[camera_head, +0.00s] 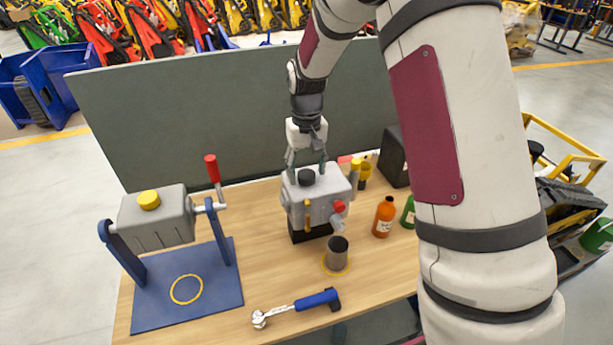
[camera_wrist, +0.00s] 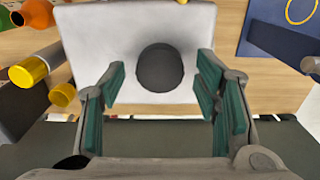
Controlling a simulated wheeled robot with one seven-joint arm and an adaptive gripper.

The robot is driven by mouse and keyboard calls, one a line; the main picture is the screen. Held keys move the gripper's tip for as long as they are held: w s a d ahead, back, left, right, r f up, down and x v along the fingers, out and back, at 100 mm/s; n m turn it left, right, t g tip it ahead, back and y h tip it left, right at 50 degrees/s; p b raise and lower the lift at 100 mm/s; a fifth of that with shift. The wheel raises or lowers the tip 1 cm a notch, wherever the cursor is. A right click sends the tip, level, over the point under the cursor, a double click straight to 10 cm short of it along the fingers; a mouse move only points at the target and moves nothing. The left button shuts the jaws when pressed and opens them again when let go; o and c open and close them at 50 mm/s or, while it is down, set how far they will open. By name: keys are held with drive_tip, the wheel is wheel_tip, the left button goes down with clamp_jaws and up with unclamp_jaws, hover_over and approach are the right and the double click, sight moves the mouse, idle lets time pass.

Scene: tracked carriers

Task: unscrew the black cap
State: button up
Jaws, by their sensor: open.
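The black cap (camera_head: 306,177) sits on top of a grey box-shaped housing (camera_head: 322,201) in the middle of the bench. In the wrist view the cap (camera_wrist: 160,68) is a dark round disc on the pale top of the housing. My gripper (camera_head: 306,163) is above the housing, pointing down. In the wrist view my gripper (camera_wrist: 160,85) has its two green-padded fingers spread wide, one to each side of the cap, with clear gaps. The fingers are empty. How high the fingertips are above the housing top cannot be told exactly.
A grey housing with a yellow cap (camera_head: 149,200) hangs in a blue stand (camera_head: 215,285) at left. A grey panel (camera_head: 200,120) closes the back.

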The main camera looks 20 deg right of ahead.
drive_tip(key=c, duration=1)
drive_tip(key=n, duration=0.7)
drive_tip(key=shift+n, duration=1.4)
drive_tip(key=shift+n, duration=1.1)
drive_tip(key=n, duration=0.7)
drive_tip(key=shift+n+p, duration=0.3)
drive_tip(key=shift+p, duration=0.05)
